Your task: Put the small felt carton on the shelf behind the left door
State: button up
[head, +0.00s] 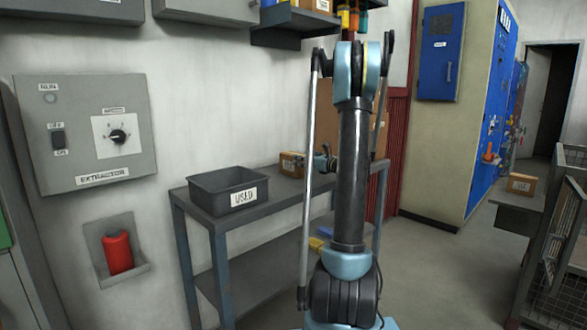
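A small brown carton (291,165) with a pale label stands on the dark bench, right of the USED bin. Another small brown carton (521,184) with a white label sits on a surface at the far right. Both labels are too small to read, so I cannot tell which is the felt carton. I cannot pick out the left door for certain; a closed blue wall cabinet (440,52) hangs at the upper right.
A dark USED bin (228,189) stands on the bench (262,187). Grey wall cabinets (205,10) and a shelf with boxes and bottles (292,26) are above. A mesh cage (560,245) stands at the right. Open floor (440,270) lies between my arm and the cage.

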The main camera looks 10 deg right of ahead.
jog(key=shift+x, duration=3.4)
jog(key=shift+r, duration=0.1)
jog(key=c, duration=1.2)
jog(key=shift+c, duration=0.5)
jog(key=shift+r, duration=0.1)
notch_tip(320, 180, up, 10)
jog(key=shift+f, duration=0.1)
